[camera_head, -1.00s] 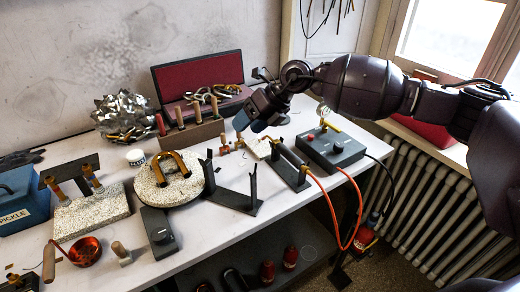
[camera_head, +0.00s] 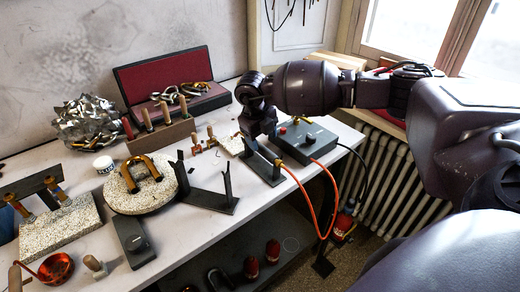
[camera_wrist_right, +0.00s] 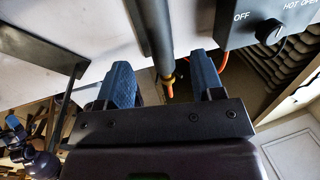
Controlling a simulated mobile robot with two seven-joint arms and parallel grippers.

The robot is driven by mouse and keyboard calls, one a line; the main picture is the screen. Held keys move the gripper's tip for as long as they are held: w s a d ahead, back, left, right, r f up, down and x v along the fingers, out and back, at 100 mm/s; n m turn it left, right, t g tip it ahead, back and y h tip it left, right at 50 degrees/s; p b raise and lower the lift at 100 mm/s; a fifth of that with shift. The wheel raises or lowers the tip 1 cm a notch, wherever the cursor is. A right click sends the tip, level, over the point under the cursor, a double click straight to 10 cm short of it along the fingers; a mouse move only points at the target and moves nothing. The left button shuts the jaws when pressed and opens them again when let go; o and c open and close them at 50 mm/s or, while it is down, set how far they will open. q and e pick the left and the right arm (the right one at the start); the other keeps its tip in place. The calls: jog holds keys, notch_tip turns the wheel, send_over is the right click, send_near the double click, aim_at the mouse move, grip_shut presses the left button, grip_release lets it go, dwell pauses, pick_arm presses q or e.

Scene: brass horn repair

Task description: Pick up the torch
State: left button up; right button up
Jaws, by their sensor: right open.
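The torch (camera_head: 262,152) rests on a dark stand at the table's right front, its brass fitting (camera_head: 279,162) joined to an orange hose. My right gripper (camera_head: 257,130) is directly above it, pointing down. In the right wrist view the blue fingers of the right gripper (camera_wrist_right: 162,77) are open. The torch's dark tube (camera_wrist_right: 150,30) and brass end (camera_wrist_right: 168,78) show in line with the gap between them. I cannot tell whether the tube is between the fingers or still below. What looks like my left gripper (camera_wrist_right: 14,125) shows small at the wrist view's left edge, its jaws unclear.
A grey control box (camera_head: 305,138) stands just right of the torch. A forked stand (camera_head: 210,195) and a round speckled board (camera_head: 125,195) are to the left. A wooden tool block (camera_head: 160,137) and a red-lined case (camera_head: 165,75) are behind. Hoses hang over the front edge.

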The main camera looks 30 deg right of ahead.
aim_at(263, 148)
jog(key=shift+w+d+f, duration=0.1)
jog(key=shift+d+f, duration=0.1)
jog(key=shift+f, duration=0.85)
jog(key=shift+w+d+f, duration=0.1)
jog(key=shift+d+f, duration=0.1)
jog(key=shift+f, duration=0.9)
jog(key=shift+d+f, duration=0.2)
jog(key=shift+f, duration=0.85)
jog(key=c, duration=1)
